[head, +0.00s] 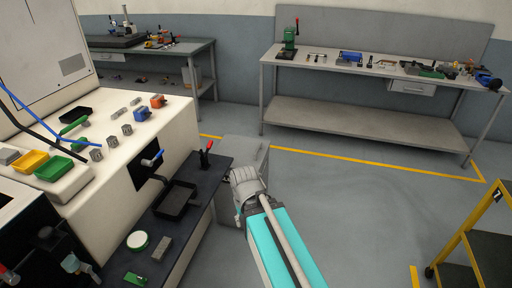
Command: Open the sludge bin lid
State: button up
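A grey box-shaped bin (257,152), which looks like the sludge bin, stands on the floor just right of the dark bench beside the machine. Its top looks closed, but my wrist covers part of it, so the lid's edge and any handle are hard to make out. My arm reaches up from the bottom of the head view, and my gripper (241,178) is at its far end, over or against the near part of the bin. The fingers are too small and hidden to tell whether they are open or touching the lid.
The dark bench (190,225) left of my arm carries a black tray (176,201), a red-handled clamp (206,154) and a round green-rimmed dish (138,240). A long workbench (340,108) stands behind. A yellow cart (480,240) is at right. The floor between is clear.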

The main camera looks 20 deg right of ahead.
aim_at(245, 151)
jog(key=u, duration=0.05)
jog(key=i, duration=0.9)
jog(key=z, duration=0.1)
